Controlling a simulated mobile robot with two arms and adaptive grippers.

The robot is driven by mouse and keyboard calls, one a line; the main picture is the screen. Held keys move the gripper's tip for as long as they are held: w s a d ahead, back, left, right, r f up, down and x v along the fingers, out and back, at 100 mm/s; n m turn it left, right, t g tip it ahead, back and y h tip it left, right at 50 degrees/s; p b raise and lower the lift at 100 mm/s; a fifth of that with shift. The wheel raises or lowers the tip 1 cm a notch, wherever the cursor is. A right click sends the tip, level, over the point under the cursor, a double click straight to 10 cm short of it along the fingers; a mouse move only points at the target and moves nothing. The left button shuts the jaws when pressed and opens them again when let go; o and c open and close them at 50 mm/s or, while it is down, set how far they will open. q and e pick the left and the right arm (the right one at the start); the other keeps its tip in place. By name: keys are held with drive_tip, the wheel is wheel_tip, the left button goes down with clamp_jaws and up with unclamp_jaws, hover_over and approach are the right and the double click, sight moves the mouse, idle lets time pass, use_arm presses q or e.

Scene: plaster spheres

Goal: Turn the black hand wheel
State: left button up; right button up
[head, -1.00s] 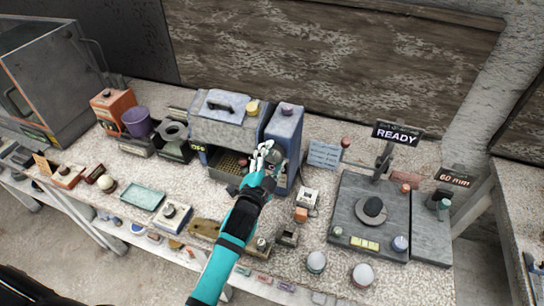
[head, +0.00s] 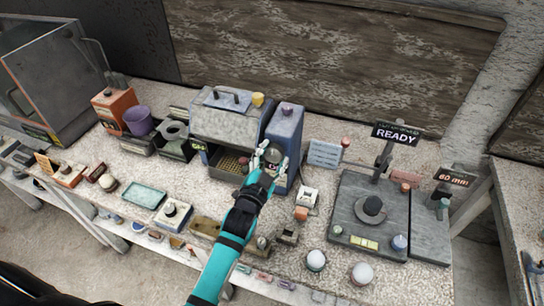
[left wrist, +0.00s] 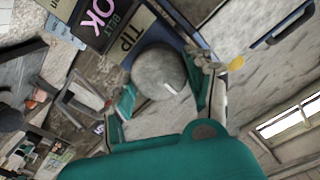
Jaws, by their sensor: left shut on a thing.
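The hand wheel (left wrist: 160,70) shows in the left wrist view as a dark grey round disc with a small white mark. It sits in front of a blue panel with labels reading "OK", "BELT" and "TIP". My left gripper (left wrist: 165,95) has its fingers on both sides of the wheel and is shut on it. In the head view my left gripper (head: 269,160) is at the front of the tall blue unit (head: 285,130), and the wheel (head: 273,156) is partly hidden between the fingers. My right gripper is not in view.
A blue-grey machine (head: 229,117) with an open tray stands left of the unit. Farther right are a dark plate (head: 350,190) and a "READY" sign (head: 396,134).

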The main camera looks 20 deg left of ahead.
use_arm(q)
drive_tip(key=o, duration=1.2)
drive_tip(key=shift+s, duration=0.15)
drive_tip(key=s, duration=0.7)
drive_tip(key=shift+s+a, duration=0.1)
drive_tip(key=shift+s, duration=0.3)
drive_tip(key=shift+f, duration=0.1)
